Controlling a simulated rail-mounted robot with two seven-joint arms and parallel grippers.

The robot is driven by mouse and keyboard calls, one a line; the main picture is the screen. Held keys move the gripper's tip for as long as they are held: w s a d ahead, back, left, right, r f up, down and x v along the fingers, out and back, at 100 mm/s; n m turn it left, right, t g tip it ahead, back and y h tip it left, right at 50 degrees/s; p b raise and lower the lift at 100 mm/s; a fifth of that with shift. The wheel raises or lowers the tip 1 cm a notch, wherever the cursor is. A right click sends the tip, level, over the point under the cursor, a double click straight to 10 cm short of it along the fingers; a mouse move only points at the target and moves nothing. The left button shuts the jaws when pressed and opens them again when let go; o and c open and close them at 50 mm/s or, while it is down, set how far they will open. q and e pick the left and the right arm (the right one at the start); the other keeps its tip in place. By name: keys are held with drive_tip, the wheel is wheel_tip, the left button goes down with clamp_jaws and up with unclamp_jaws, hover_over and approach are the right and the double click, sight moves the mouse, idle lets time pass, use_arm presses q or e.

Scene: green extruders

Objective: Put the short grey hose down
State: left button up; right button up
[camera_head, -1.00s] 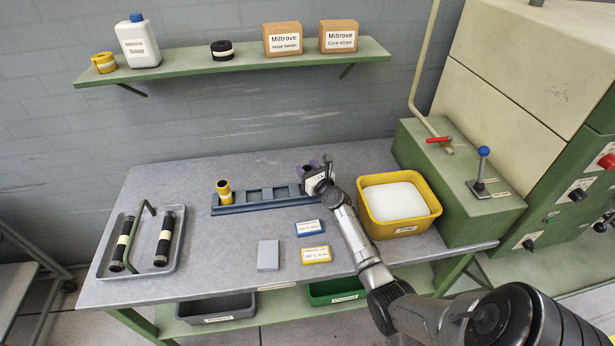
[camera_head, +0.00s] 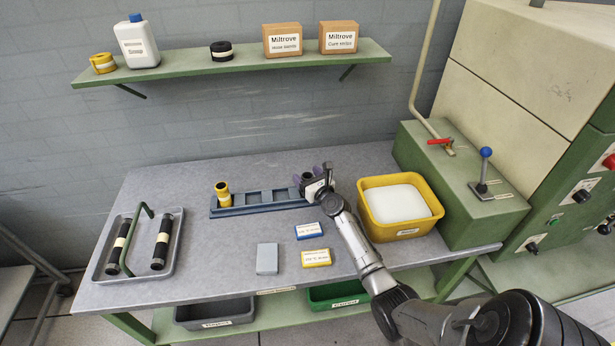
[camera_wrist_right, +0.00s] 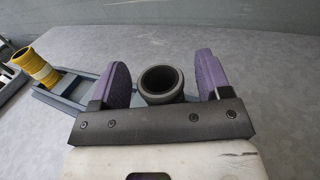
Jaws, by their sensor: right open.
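The short grey hose (camera_wrist_right: 162,84) stands on end at the right end of the blue-grey rack (camera_head: 250,202), its round mouth facing up. My right gripper (camera_wrist_right: 163,80) is open, with one purple finger on each side of the hose and a visible gap to each. In the head view my right gripper (camera_head: 313,178) hides most of the hose and the rack's right end. The hose's lower end is hidden in the wrist view. My left gripper is not in view.
A yellow hose piece (camera_head: 223,193) stands at the rack's left end; it also shows in the wrist view (camera_wrist_right: 36,66). A yellow bin (camera_head: 402,233) with white contents is right of my gripper. Blue (camera_head: 308,230) and yellow (camera_head: 316,257) labelled blocks lie in front.

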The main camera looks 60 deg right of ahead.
drive_tip(key=shift+r+p, duration=0.3)
drive_tip(key=p+v, duration=0.2)
drive_tip(key=v, duration=1)
drive_tip(key=shift+f, duration=0.15)
